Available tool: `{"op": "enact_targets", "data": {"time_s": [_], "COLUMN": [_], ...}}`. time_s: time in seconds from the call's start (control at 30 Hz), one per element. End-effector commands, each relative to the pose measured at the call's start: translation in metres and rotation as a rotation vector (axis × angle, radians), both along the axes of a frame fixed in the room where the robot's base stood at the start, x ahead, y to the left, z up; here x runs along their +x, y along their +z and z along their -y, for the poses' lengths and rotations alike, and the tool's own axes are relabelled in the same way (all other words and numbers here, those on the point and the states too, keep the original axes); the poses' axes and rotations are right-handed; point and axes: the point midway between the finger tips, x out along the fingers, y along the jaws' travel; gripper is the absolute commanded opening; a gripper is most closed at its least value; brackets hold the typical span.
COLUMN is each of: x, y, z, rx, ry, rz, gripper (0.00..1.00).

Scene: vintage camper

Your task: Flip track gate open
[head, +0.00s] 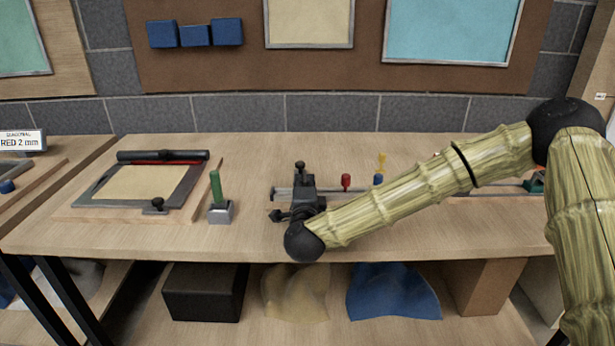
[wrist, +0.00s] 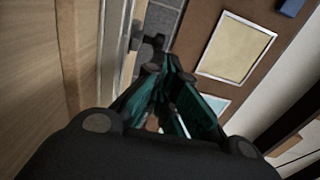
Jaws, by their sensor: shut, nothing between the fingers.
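A grey metal track (head: 330,193) runs along the bench top, partly hidden behind my arm. A black block with a knob on top (head: 302,186) sits at its left end. A red-topped peg (head: 346,182) and a yellow piece over a blue base (head: 380,165) stand along the track. I cannot tell which piece is the gate. In the wrist view my gripper (wrist: 162,70) has its teal fingers together and empty. Its tips appear close to a dark knob-like part (wrist: 148,47) beside a grey strip; contact is unclear. In the head view my wrist largely hides the gripper.
A framed board with a roller (head: 140,182) and a green-handled tool in a grey base (head: 217,195) lie left of the track. A dark box (head: 205,292) and cloths sit on the shelf below. The bench front between the tool and my wrist is clear.

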Motion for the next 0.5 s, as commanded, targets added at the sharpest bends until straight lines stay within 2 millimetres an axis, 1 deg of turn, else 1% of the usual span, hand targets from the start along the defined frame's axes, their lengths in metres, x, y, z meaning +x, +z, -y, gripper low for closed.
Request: {"op": "enact_targets", "data": {"time_s": [0.03,0.1,0.23,0.4,0.5], "x": [-0.010,-0.023,-0.046,-0.066,-0.074], "y": [-0.002,-0.002,-0.002,-0.002,-0.002], "z": [-0.001,-0.002,-0.004,-0.005,-0.005], "rx": [-0.001,-0.001,-0.001,-0.001,-0.001], "ry": [0.001,0.001,0.002,0.000,0.001], "rz": [-0.002,-0.003,-0.003,-0.001,-0.002], "gripper": [0.00,0.00,0.00,0.00,0.00]}}
